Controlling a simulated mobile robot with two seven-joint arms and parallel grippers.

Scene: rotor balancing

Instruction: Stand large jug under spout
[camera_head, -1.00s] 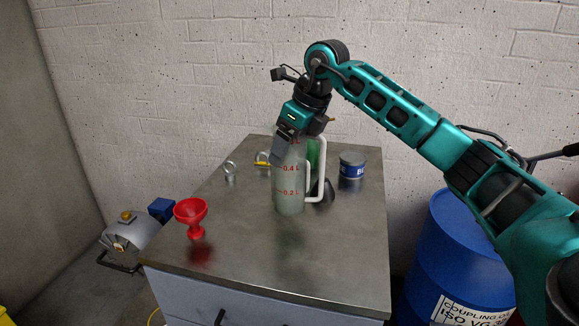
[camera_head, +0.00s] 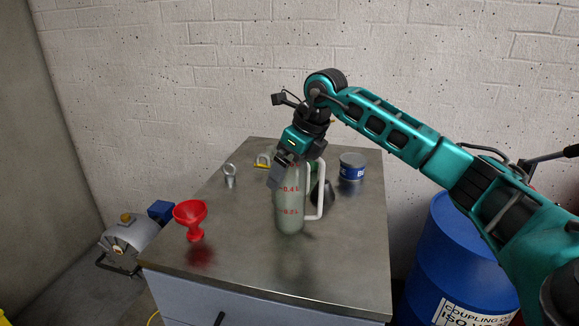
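A tall, pale translucent jug (camera_head: 289,209) with red litre marks and a white handle on its right is above the front middle of the metal tabletop, upright or nearly so. It is the only jug I can make out, and I take it as the large jug. My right gripper (camera_head: 279,174) reaches down to the upper left of the jug. Its grey finger overlaps the jug's upper wall, and it appears shut on it; the far finger is hidden. I cannot tell whether the jug's base touches the table. No spout is clearly visible. My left gripper is out of view.
A red funnel (camera_head: 191,219) stands at the table's left. A blue-labelled tin (camera_head: 352,167) is behind right, and a dark object (camera_head: 327,192) is behind the jug. Metal eye fittings (camera_head: 229,174) lie at the back left. A blue drum (camera_head: 450,255) stands right. The front tabletop is clear.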

